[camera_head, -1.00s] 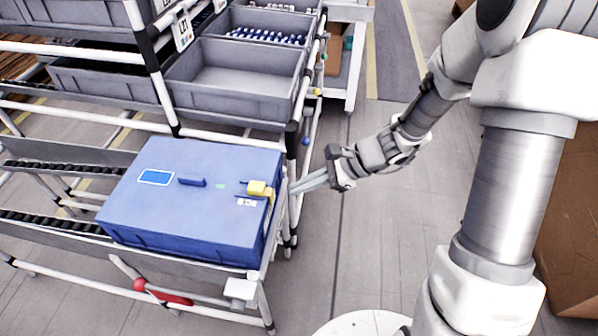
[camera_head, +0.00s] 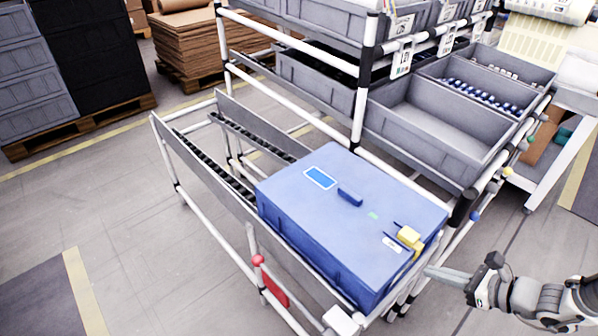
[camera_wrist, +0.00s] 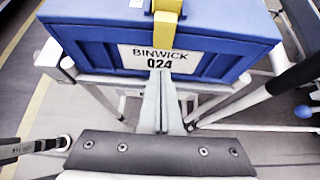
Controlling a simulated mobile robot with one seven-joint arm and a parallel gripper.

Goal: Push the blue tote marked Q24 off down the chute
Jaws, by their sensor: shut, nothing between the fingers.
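The blue lidded tote (camera_head: 340,215) sits at the near end of a sloped roller chute (camera_head: 215,160). In the wrist view the tote's end wall (camera_wrist: 95,55) fills the top, with a white label (camera_wrist: 160,60) reading BINWICK and what looks like 024. My gripper (camera_head: 430,272) is shut and empty, pointing at this end wall. In the wrist view its fingertips (camera_wrist: 160,78) reach the label's lower edge; I cannot tell whether they touch.
The roller lane beyond the tote is empty. A rack with grey bins (camera_head: 430,125) stands behind it, one holding blue-capped items. A red part (camera_head: 272,285) hangs on the chute frame, and a white box (camera_head: 340,321) is at its near corner. Open floor (camera_head: 110,210) lies left.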

